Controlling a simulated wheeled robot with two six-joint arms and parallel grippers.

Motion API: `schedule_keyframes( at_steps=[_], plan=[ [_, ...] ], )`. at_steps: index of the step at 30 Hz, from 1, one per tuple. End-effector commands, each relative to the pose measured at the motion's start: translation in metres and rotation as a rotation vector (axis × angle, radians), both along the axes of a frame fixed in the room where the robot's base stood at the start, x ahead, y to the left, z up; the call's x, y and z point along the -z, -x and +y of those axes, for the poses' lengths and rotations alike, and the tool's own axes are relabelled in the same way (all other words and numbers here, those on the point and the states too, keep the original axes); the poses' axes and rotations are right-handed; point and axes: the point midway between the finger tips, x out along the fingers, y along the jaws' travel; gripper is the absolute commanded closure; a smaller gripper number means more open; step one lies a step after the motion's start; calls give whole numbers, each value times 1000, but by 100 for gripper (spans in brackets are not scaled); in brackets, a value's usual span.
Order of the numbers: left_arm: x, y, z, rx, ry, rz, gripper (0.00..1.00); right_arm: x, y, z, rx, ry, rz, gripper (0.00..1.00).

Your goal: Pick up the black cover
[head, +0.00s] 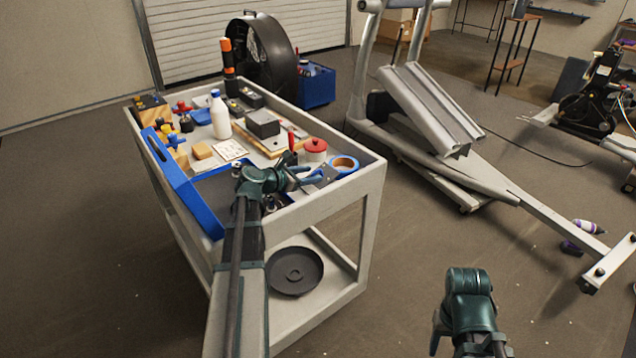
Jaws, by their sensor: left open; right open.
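A round, dark, dish-like black cover (295,271) lies flat on the lower shelf of the white cart, near its front end. My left gripper (308,180) is open above the near end of the cart's top tray, higher than the cover and apart from it. The tools behind it make its fingertips hard to pick out. My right gripper (437,326) is open at the bottom of the view, over the floor to the right of the cart. It is small and partly hidden by my wrist. Neither gripper touches the cover.
The white cart (372,190) carries a blue case (190,190), a white bottle (220,116), blue tape (345,163) and several tools. Cart legs frame the shelf's open side. Floor between cart and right arm is clear.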

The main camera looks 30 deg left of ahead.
Motion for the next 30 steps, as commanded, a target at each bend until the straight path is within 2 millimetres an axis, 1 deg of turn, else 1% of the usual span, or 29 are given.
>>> schedule_keyframes(
  at_steps=[1, 7, 11, 12, 14, 15, 16, 30],
  plan=[
    [2, -4, -1, 0, -1, 0, 50, 2, 0, 0, 0, 0, 0, 46],
    [1, -4, -1, -1, 0, 0, 50, 1, 0, 0, 0, 0, 0, 46],
    [1, -4, -1, -1, -1, -1, 73, 1, 0, 0, 0, 0, 0, 46],
    [1, -4, -1, -1, -1, -1, 81, 1, 0, 0, 0, 0, 0, 46],
    [1, -4, -1, -1, -1, -1, 91, 1, 0, 0, 0, 0, 0, 46],
    [1, -4, -1, -1, -1, -1, 99, 1, 0, 0, 0, 0, 0, 46],
    [1, -4, -1, -1, -1, -1, 100, 1, 0, 0, 0, 0, 0, 46],
    [0, -4, -1, -1, -1, -1, 100, 0, 0, 0, 0, 0, 0, 46]
  ],
)
